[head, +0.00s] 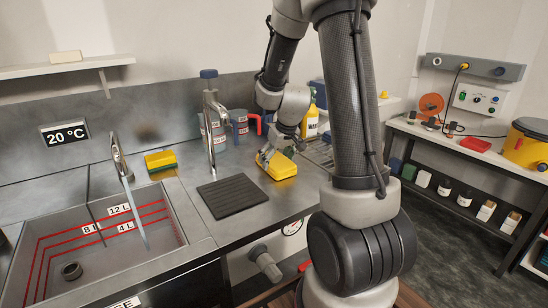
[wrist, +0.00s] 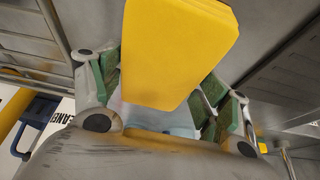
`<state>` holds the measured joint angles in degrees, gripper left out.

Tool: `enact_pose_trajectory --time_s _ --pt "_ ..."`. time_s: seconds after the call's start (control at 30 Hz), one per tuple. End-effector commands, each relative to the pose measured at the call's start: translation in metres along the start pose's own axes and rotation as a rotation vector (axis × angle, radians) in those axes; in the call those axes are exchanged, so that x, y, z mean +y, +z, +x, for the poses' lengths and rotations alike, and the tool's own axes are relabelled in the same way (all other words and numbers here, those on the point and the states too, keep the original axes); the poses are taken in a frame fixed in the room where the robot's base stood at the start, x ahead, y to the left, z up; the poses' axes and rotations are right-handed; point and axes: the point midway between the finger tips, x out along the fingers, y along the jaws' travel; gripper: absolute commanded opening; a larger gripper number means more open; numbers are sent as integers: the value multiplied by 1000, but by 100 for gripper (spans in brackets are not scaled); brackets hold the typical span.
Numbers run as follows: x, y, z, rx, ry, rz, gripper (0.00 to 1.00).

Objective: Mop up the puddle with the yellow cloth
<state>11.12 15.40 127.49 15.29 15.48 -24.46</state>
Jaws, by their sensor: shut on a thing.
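The yellow cloth (head: 283,171), a folded thick block, is at the steel worktop right of the tap. My gripper (head: 267,156) is shut on it. In the wrist view the cloth (wrist: 180,50) sits between the green finger pads of my gripper (wrist: 162,82) and covers much of the view. I cannot tell whether the cloth touches the worktop. A pale bluish patch (wrist: 150,118) shows below the cloth in the wrist view; I cannot tell whether it is the puddle. No puddle stands out in the head view.
A dark ribbed mat (head: 232,196) lies left of the cloth. A sink (head: 105,270) with a tap (head: 210,125) is further left, with a yellow-green sponge (head: 160,161) behind it. Jugs (head: 240,128) and a yellow bottle (head: 312,118) stand at the back.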

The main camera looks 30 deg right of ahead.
Motion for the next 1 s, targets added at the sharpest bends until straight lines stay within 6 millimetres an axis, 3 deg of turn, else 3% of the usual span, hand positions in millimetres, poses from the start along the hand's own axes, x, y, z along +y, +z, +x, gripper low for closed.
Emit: enact_pose_trajectory --time_s 0.3,1.0 --pt "1 26 -9 0 1 0 56" --pt "3 63 -22 -2 -1 0 57"
